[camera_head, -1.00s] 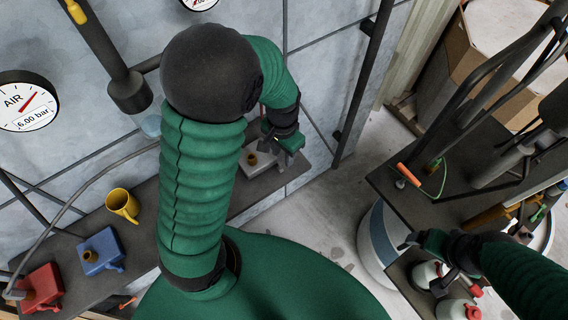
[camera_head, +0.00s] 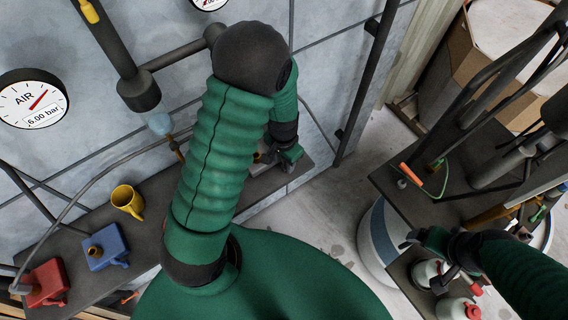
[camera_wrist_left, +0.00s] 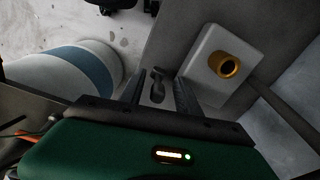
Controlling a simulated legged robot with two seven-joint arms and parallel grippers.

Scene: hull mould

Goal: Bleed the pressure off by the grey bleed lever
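The grey block (camera_wrist_left: 206,72) with its brass port (camera_wrist_left: 229,67) shows in the left wrist view. A dark grey lever-like piece (camera_wrist_left: 158,88) shows between my left gripper's (camera_wrist_left: 162,84) two fingers, which stand apart; I cannot tell whether they touch it. In the head view my left gripper (camera_head: 286,165) is at the shelf's right end, and my forearm hides most of the grey block. The air gauge (camera_head: 33,99) reads 6.00 bar. My right gripper (camera_head: 420,243) is over the right-hand bench; its finger gap is unclear.
The shelf (camera_head: 70,215) also holds a red block (camera_head: 45,281), a blue block (camera_head: 104,246) with a lever, and a yellow mug (camera_head: 127,201). Pipes run down the wall. A dark bench (camera_head: 400,197) with rods and white bottles stands right; open floor lies between.

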